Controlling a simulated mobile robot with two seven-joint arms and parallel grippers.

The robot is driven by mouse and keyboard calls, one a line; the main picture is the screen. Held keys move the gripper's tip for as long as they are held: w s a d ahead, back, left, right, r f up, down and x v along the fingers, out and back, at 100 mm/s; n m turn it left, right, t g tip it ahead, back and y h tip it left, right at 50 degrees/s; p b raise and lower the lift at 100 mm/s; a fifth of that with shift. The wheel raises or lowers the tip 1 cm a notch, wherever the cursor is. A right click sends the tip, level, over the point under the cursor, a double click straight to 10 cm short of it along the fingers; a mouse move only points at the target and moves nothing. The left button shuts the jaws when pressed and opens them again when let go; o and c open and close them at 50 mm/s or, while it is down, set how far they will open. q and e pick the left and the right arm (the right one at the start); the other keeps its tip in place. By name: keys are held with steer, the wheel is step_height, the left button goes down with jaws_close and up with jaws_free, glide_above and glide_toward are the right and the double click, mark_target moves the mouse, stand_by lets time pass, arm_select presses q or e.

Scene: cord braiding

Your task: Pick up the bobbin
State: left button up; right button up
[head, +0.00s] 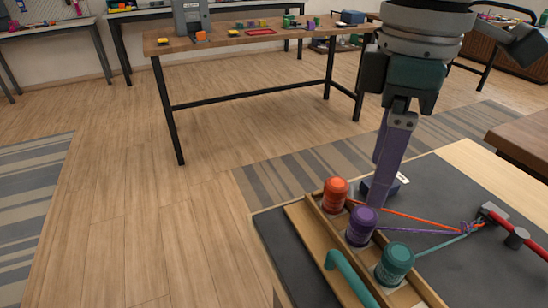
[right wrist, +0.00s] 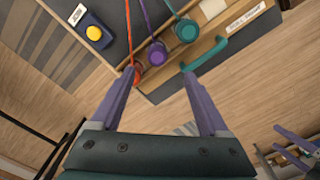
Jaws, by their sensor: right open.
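Three bobbins stand in a row on a wooden rack (head: 300,222): orange (head: 335,193), purple (head: 362,226) and teal (head: 395,263). An orange, a purple and a teal cord run from them to a knot (head: 468,228) by a red-handled clamp (head: 498,217). My right gripper (right wrist: 163,78) is open and empty, its purple fingers pointing down by the rack. In the right wrist view its left fingertip overlaps the orange bobbin, and the purple bobbin (right wrist: 157,55) shows between the fingers; contact cannot be told. Purple fingers, apparently my left gripper (right wrist: 295,147), show small at the lower right.
A dark mat (head: 425,180) covers the worktable. A yellow button (right wrist: 94,33) on a blue base sits near the orange cord. A teal handle (head: 347,278) is on the rack's front. A long bench (head: 230,40) with small parts stands behind, beyond open floor.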

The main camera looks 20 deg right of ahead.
mark_target(366, 214)
step_height(366, 214, down, 4)
steer(key=shift+f+b, duration=0.25)
steer(key=shift+b, duration=0.05)
steer(key=f, duration=0.2)
steer(key=f+b, duration=0.1)
steer(key=f, duration=0.2)
steer(key=shift+w+d+f, duration=0.15)
steer(key=shift+d, duration=0.05)
jaws_close()
